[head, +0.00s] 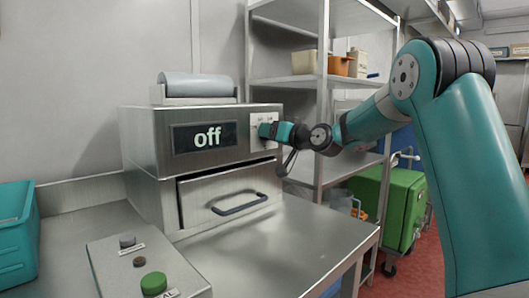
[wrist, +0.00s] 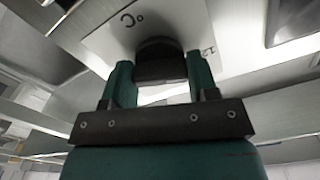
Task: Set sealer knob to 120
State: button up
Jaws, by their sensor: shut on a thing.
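The sealer (head: 145,165) is a steel box on the bench, and its dark display (head: 205,137) reads "off". A pale dial plate (head: 257,145) is at the right of its front. My gripper (head: 267,130) is at this plate and hides the knob in the head view. In the wrist view the dark knob (wrist: 160,62) sits between the two teal fingers of my gripper (wrist: 160,75), which is shut on it. The knob's pointer mark cannot be made out.
A drawer with a dark handle (head: 240,204) is below the display. A control box with a green button (head: 154,283) lies in front, and a teal bin (head: 18,232) is at left. A shelf rack (head: 322,100) and green cart (head: 395,205) stand behind. The bench's right part is clear.

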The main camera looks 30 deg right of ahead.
jog(key=o, duration=0.6)
jog(key=shift+n+p, duration=0.3)
jog(key=o, duration=0.4)
jog(key=b+v, duration=0.4)
jog(key=v, duration=0.3)
